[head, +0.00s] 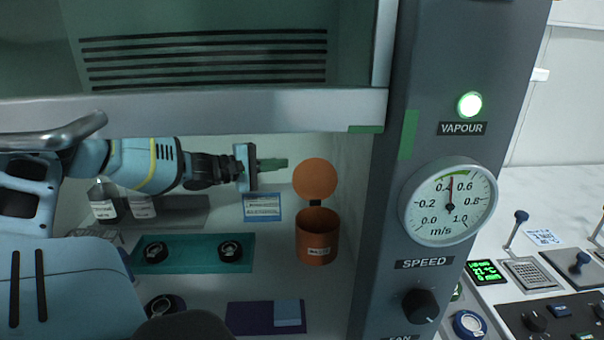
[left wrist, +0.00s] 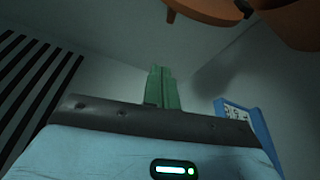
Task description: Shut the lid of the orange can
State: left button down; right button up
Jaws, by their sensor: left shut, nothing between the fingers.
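The orange can (head: 317,238) stands upright inside the hood, near its right wall. Its round orange lid (head: 315,178) is open and stands up above the rear rim on a dark hinge. My left gripper (head: 284,164) reaches in from the left, with its green fingers shut and empty. In the head view the fingertips end just left of the lid, with a small gap in the picture. In the left wrist view the shut green fingers (left wrist: 161,88) are at the middle, and orange parts of the can and lid (left wrist: 213,8) show at the top. My right gripper is out of view.
The raised sash (head: 200,108) crosses above my left arm. A teal tray (head: 192,262) with black round parts, labelled bottles (head: 106,205) and a blue framed card (head: 262,207) are inside. The grey post with the speed gauge (head: 448,202) stands right of the opening.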

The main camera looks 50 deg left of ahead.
aim_at(314, 178)
pick_arm(q)
jog(key=shift+w+d+r, duration=0.1)
jog(key=shift+w+d, duration=0.4)
jog(key=shift+d, duration=0.35)
jog(key=shift+w+d+r, duration=0.1)
jog(key=shift+w+d, duration=0.35)
jog(key=shift+d, duration=0.35)
jog(key=shift+w+d+r, duration=0.1)
jog(key=shift+w+d, duration=0.4)
jog(key=shift+d, duration=0.35)
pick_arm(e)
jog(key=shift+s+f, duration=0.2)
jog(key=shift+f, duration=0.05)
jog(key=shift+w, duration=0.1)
